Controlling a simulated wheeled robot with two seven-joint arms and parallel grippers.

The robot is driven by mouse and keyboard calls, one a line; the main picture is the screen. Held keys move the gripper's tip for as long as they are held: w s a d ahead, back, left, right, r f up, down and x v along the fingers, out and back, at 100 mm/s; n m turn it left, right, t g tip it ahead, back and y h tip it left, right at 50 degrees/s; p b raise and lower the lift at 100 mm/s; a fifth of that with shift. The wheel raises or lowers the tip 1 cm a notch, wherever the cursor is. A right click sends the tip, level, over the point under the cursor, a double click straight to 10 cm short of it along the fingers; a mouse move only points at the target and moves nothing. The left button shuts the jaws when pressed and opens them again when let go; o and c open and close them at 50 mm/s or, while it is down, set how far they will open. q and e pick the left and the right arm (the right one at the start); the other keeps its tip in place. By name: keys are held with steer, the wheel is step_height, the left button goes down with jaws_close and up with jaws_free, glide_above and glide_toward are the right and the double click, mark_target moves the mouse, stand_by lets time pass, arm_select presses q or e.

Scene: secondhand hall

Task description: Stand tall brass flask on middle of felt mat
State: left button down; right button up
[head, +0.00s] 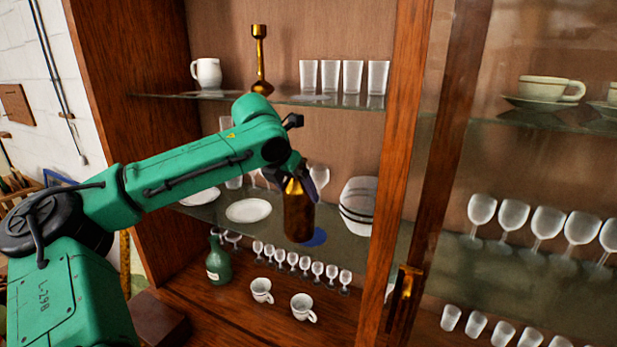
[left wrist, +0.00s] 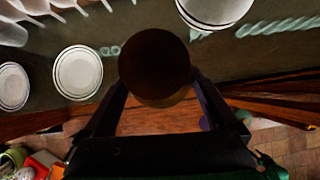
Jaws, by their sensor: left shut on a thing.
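The tall brass flask (head: 298,212) is upright, or nearly so, in my left gripper (head: 300,182), which is shut on its upper part. In the left wrist view the flask (left wrist: 154,66) is a dark round shape between the two fingers. The felt mat (head: 318,237) is a blue patch on the middle glass shelf, partly hidden behind the flask's lower end. I cannot tell whether the flask's base touches the mat or hangs in front of or above it. The mat does not show in the left wrist view. My right gripper is not in view.
On the same shelf, white plates (head: 248,210) lie left and stacked bowls (head: 358,205) stand right, with stemmed glasses behind. A brass candlestick (head: 260,62) and tumblers (head: 342,78) stand on the shelf above. A green bottle (head: 218,262) and cups stand below. A wooden post (head: 398,180) borders the right.

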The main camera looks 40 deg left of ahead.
arm_select(q)
steer(key=w+p, duration=0.1)
steer(key=w, duration=0.1)
steer(key=w+p, duration=0.1)
steer(key=w, duration=0.1)
steer(key=shift+a+r+p, duration=0.2)
steer(key=shift+a+p, duration=0.1)
steer(key=shift+a, duration=0.05)
steer(key=shift+w+f, duration=0.1)
steer(key=shift+w, duration=0.25)
steer(key=f, duration=0.2)
steer(key=f+p, duration=0.1)
steer(key=f, duration=0.1)
steer(key=shift+w, duration=0.2)
jaws_free()
steer(key=b, duration=1)
glide_toward(291, 210)
steer(key=x, duration=0.5)
steer(key=shift+w+f, duration=0.15)
steer(key=shift+f, duration=0.1)
steer(key=s+b, duration=0.1)
steer(key=s, duration=0.2)
steer(key=s+d+r+b, duration=0.1)
steer(key=shift+s+b, duration=0.3)
